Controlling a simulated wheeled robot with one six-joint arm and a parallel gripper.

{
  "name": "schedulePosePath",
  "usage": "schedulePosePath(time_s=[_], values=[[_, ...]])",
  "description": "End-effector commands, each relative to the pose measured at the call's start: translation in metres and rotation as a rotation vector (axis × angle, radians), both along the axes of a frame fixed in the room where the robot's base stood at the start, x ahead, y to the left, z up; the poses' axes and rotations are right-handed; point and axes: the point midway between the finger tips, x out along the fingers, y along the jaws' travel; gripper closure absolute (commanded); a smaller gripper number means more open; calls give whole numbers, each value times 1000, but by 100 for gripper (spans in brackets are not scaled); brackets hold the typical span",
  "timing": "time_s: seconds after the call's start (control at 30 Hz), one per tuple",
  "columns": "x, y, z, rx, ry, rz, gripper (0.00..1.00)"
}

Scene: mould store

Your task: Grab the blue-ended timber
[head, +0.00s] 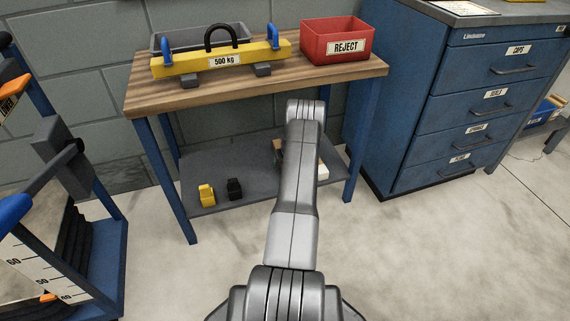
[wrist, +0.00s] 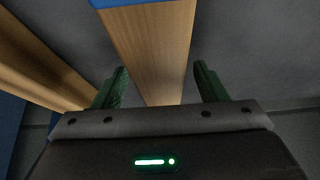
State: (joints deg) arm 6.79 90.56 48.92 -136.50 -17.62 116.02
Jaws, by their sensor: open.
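In the wrist view, a pale wooden timber (wrist: 155,50) with a blue end (wrist: 125,2) at the top edge runs down the middle. My gripper (wrist: 162,84) is open, its green fingers on either side of the timber, with a gap showing at each side. The timber's near part is hidden behind the gripper body. In the head view my arm reaches to the workbench and hides the gripper. A small brown piece shows beside the arm over the lower shelf; I cannot tell whether it is this timber.
Another wooden piece (wrist: 40,65) lies left of the timber. The workbench (head: 150,97) carries a yellow 500 kg beam (head: 190,66) and a red REJECT bin (head: 325,52). Yellow (head: 207,194) and black (head: 234,189) blocks sit on its lower shelf (head: 250,190). A blue drawer cabinet (head: 440,120) stands right.

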Motion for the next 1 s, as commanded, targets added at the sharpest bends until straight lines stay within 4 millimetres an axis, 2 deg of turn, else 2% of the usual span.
schedulePosePath(time_s=[0.07, 0.1, 0.3, 0.4, 0.67, 0.77, 1.0], values=[[0, 0, 0, 0, 0, 0, 34], [0, 0, 0, 0, 0, 0, 38], [0, 0, 0, 0, 0, -1, 77], [0, 0, 1, 1, -1, -1, 92], [0, 0, 7, 0, -1, 0, 92], [1, 0, 22, 0, -2, 1, 92], [1, 0, 73, 0, -2, 1, 92]])
